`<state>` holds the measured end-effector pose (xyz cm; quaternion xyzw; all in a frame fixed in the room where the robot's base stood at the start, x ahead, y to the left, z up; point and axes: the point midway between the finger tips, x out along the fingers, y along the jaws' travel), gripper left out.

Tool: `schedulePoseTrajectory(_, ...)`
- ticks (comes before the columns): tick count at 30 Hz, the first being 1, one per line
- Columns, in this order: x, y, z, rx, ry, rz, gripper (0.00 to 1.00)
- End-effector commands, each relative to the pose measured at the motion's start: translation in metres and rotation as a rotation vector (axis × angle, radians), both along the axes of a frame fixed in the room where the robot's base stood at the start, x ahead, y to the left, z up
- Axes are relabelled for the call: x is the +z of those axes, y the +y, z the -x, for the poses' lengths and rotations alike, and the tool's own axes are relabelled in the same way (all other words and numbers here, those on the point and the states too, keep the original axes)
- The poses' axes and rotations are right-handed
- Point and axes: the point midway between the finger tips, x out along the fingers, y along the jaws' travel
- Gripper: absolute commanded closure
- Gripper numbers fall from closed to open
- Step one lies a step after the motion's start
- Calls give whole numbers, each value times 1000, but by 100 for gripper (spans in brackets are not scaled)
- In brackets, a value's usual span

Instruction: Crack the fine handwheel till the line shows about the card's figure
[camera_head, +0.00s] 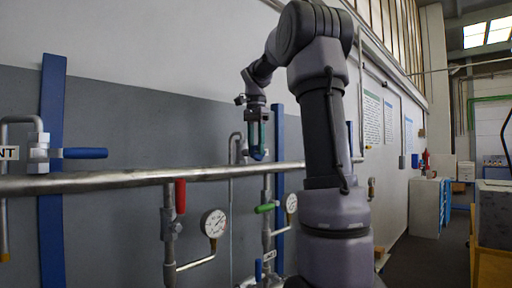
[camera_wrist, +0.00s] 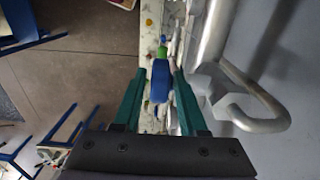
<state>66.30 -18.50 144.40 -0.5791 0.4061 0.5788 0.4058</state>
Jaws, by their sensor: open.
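My gripper (camera_head: 257,148) hangs fingers down above the horizontal pipe in the head view. In the wrist view its two teal fingers (camera_wrist: 160,72) stand apart, one on each side of a blue handle (camera_wrist: 160,84). I cannot tell whether either finger touches it. A green handle (camera_wrist: 163,52) shows beyond the fingertips; it also appears below the pipe in the head view (camera_head: 266,207). A round white gauge (camera_head: 290,202) is right of that handle, and a larger gauge (camera_head: 213,223) is to the left. Their readings are too small to read. No round handwheel or readable card can be made out.
The steel pipe (camera_head: 120,181) runs across the rig, with a red handle (camera_head: 180,195) and a blue lever (camera_head: 85,153) left of my gripper. Another blue handle (camera_head: 258,270) is low down. A bent pipe (camera_wrist: 255,115) lies close right of my fingers.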

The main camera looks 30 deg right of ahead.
Motion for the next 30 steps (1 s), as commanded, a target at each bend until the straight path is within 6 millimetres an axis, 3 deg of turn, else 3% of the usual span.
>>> schedulePoseTrajectory(6, 0, 0, 0, 0, 0, 0, 59)
schedulePoseTrajectory(7, 0, 0, 0, 0, 0, 0, 66)
schedulePoseTrajectory(9, 0, 0, 0, 0, 0, 0, 93)
schedulePoseTrajectory(10, 0, 0, 0, 0, 0, 0, 100)
schedulePoseTrajectory(15, 0, 2, 1, 3, -5, 17, 100)
schedulePoseTrajectory(24, -3, 5, 2, 2, -77, 216, 100)
schedulePoseTrajectory(30, -3, 5, 2, 0, -81, 223, 100)
